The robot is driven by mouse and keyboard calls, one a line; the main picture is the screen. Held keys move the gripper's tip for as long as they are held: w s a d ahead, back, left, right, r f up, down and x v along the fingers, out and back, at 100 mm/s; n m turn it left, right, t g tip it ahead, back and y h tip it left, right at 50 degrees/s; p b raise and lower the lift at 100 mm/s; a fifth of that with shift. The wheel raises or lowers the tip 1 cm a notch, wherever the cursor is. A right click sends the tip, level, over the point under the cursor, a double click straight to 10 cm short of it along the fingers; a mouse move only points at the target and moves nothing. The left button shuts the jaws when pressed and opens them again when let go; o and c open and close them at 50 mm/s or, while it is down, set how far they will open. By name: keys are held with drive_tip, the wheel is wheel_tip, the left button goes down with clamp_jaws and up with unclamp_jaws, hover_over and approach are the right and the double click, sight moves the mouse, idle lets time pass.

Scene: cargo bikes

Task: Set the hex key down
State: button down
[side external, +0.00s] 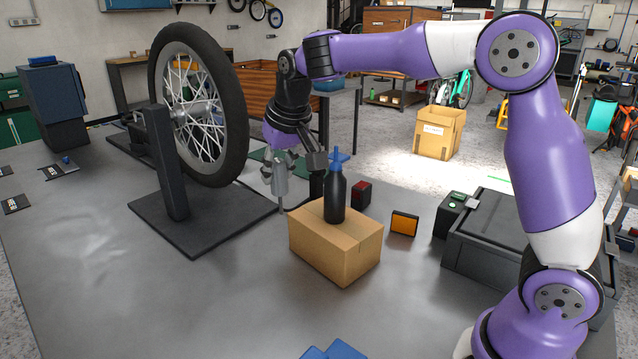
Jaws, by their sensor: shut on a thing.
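My gripper (281,186) points down over the grey bench, between the wheel stand and the cardboard box. It is shut on the hex key (281,205), of which only a thin, short piece seems to show below the fingers. The rest of the key is hidden by the fingers or too small to make out. I cannot tell whether the key touches the bench top (90,270).
A spoked wheel (232,110) stands in a black stand (205,225) at left. A cardboard box (335,245) with a black bottle (334,198) is close at right. A red-black block (361,194), an orange block (404,223) and a dark case (485,240) lie further right. The front-left bench is clear.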

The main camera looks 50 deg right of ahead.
drive_tip(key=s+d+m+g+h, duration=0.15)
drive_tip(key=d+m, duration=0.25)
drive_tip(key=d, duration=0.8)
drive_tip(key=s+d+m+h, duration=0.1)
drive_tip(key=s+d+m, duration=0.25)
drive_tip(key=d, duration=0.75)
drive_tip(key=shift+m, duration=0.35)
drive_tip(key=shift+s+d+f, duration=0.65)
drive_tip(key=shift+d+f, duration=1.15)
drive_tip(key=shift+d, duration=0.25)
drive_tip(key=shift+s+d+f, duration=0.6)
drive_tip(key=shift+d+f, duration=1.25)
drive_tip(key=shift+d, duration=0.25)
drive_tip(key=shift+s+d+f, duration=0.65)
drive_tip(key=shift+d+f, duration=1.15)
drive_tip(key=shift+d, duration=0.25)
drive_tip(key=shift+f, duration=0.1)
drive_tip(key=c, duration=0.6)
unclamp_jaws()
drive_tip(key=shift+f, duration=0.1)
